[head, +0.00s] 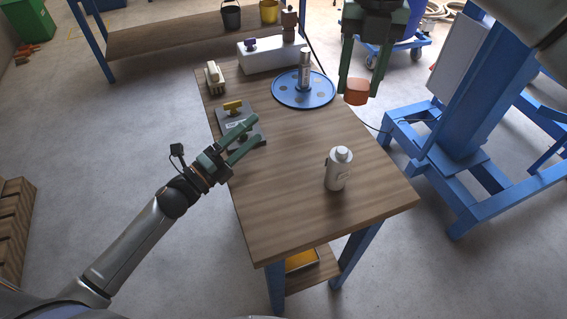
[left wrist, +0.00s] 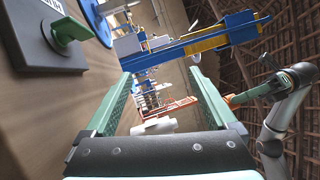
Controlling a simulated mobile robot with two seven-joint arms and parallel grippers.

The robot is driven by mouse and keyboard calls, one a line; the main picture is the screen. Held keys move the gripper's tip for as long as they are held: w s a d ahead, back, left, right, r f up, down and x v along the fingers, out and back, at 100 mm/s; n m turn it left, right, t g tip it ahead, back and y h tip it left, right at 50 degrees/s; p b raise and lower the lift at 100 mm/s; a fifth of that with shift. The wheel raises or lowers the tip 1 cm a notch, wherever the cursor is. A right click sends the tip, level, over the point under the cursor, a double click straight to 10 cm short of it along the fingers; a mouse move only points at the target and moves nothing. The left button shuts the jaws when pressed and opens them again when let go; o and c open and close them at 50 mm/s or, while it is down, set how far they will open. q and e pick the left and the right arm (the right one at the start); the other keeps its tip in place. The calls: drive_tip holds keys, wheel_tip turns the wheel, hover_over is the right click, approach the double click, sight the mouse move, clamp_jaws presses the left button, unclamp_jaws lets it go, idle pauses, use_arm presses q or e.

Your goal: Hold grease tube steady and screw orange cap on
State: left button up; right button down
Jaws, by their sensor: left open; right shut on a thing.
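The orange cap (head: 357,93) is between the fingertips of my right gripper (head: 359,85), which is shut on it above the table's right edge. A white bottle-like container (head: 337,172), which looks like the grease tube, stands upright near the front right of the wooden table. Its top is narrower and pale. My left gripper (head: 252,131) is open and empty over the table's left edge, left of and apart from the white container. In the left wrist view the white container (left wrist: 153,127) shows between the open green fingers.
A grey plate with a yellow part (head: 233,106) lies near my left gripper. A white box (head: 262,56) is at the back. The table around the white container is clear.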

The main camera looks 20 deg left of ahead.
sight(329, 163)
use_arm(q)
drive_tip(key=s+d+m+g+h, duration=0.1)
drive_tip(key=d+m+g+h, duration=0.1)
drive_tip(key=m, duration=0.5)
drive_tip(key=s+d+f+m+g+h, duration=0.1)
drive_tip(key=d+m+g+h, duration=0.1)
drive_tip(key=m+g, duration=0.3)
drive_tip(key=s+d+f+m+g+h, duration=0.1)
drive_tip(key=d+m+g+h, duration=0.1)
drive_tip(key=m, duration=0.8)
drive_tip(key=shift+s+d+g+h, duration=0.15)
drive_tip(key=shift+d+g, duration=0.25)
drive_tip(key=shift+d, duration=0.25)
drive_tip(key=shift+s+d+g+h, duration=0.15)
drive_tip(key=shift+d+g, duration=0.25)
drive_tip(key=shift+d, duration=0.2)
drive_tip(key=shift+s+d+f+m+g, duration=0.25)
drive_tip(key=shift+f+m+g, duration=0.2)
drive_tip(key=shift+m, duration=0.35)
drive_tip(key=x, duration=1.1)
drive_tip(key=shift+w+d, duration=0.1)
drive_tip(key=shift+d, duration=0.3)
clamp_jaws()
drive_tip(key=c, duration=0.7)
unclamp_jaws()
drive_tip(key=c, duration=0.7)
use_arm(e)
wheel_tip(329, 163, down, 8)
drive_tip(key=n, duration=0.7)
